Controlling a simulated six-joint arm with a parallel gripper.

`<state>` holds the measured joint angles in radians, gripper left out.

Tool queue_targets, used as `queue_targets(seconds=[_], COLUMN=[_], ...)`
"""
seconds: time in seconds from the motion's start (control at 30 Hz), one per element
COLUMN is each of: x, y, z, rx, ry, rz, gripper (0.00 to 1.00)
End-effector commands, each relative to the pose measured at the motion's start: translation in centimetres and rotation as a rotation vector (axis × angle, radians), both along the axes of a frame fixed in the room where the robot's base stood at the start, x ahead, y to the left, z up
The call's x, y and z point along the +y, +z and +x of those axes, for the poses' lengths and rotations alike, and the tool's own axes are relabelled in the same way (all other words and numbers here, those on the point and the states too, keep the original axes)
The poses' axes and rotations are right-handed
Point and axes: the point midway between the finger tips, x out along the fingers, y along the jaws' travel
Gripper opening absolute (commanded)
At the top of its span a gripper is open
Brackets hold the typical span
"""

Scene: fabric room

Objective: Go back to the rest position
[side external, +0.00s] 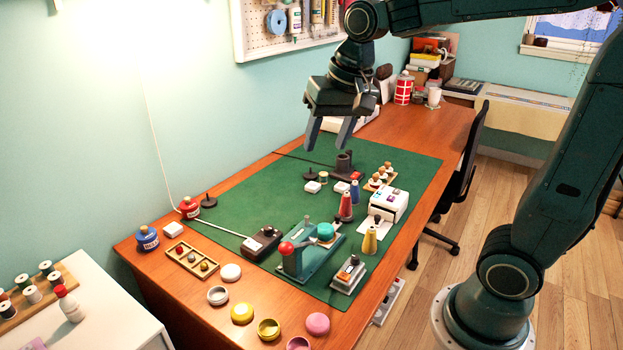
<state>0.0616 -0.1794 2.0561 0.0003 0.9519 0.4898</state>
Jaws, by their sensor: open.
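My gripper (329,133) is in the upper middle of the side external view. It hangs above the far part of the green mat (265,192) with its fingers pointing down. The two fingers are apart and nothing is between them. It touches nothing that I can see.
Below my gripper stand a dark cylinder (343,163) and small white blocks (313,187). Nearer are cone spools (346,207), a white box (389,204), a green press with a red knob (296,250), and several round tins (242,313). A pegboard (285,25) hangs behind.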

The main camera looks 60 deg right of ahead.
Motion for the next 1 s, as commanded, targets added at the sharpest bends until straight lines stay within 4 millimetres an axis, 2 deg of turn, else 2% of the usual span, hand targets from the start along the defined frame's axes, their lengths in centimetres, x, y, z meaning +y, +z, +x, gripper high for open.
queue_targets(seconds=[0.03,0.27,0.6,0.8,1.0], x=[0.2,1.0,1.8,2.0,2.1], y=[0.3,0.4,-1.1,-2.1,-2.5], z=[-1.2,-6.1,-12.6,-14.7,-15.3], rx=[-0.015,-0.067,-0.139,-0.163,-0.170], ry=[0.034,0.190,0.410,0.490,0.515], rz=[-0.010,-0.063,-0.152,-0.187,-0.199], gripper=[0.49,0.49,0.49,0.49,0.49])
